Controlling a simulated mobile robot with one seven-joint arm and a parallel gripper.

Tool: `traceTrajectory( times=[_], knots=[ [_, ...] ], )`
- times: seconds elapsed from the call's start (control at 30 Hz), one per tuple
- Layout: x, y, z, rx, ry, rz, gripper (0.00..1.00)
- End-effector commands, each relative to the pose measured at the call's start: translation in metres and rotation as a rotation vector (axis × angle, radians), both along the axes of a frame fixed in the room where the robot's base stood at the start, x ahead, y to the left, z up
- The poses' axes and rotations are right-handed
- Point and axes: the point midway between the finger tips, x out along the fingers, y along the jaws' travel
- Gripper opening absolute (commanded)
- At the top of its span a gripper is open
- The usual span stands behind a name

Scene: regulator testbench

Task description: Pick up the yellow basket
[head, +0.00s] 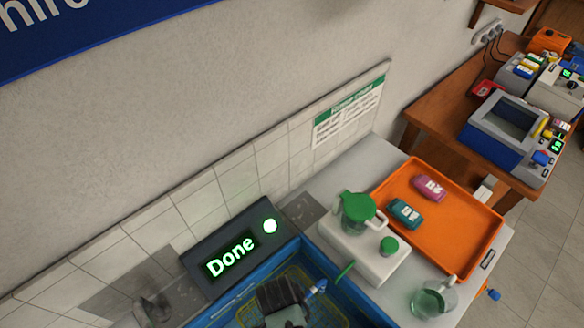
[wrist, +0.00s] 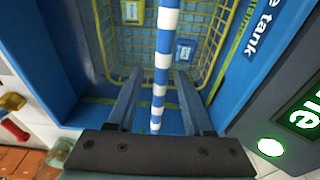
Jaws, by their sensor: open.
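The yellow wire basket (wrist: 151,47) sits inside a blue tank; in the head view its yellow mesh (head: 311,276) shows around my gripper. A blue-and-white striped bar (wrist: 160,88) crosses above the basket, with its end (head: 317,288) showing beside my gripper in the head view. My gripper (wrist: 158,75) is open above the basket, one finger on each side of the bar. I cannot tell whether either finger touches it. My gripper hides much of the basket in the head view.
The blue tank wall (head: 301,245) surrounds the basket. To the right are a white stand (head: 372,262) with green-lidded containers and an orange tray (head: 462,217). A glass jug (head: 432,302) stands in front.

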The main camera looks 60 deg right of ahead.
Motion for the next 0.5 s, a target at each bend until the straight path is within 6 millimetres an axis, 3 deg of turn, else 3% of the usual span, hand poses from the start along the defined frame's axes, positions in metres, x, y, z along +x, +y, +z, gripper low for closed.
traceTrajectory(
  times=[0.17,0.43,0.5],
  knots=[
    [0.0002,0.0000,0.0001,0.000,0.000,0.000,0.51],
    [0.0001,0.0000,0.0003,0.000,0.000,0.000,0.03],
    [0.0001,0.0000,0.0003,0.000,0.000,0.000,0.00]
  ],
)
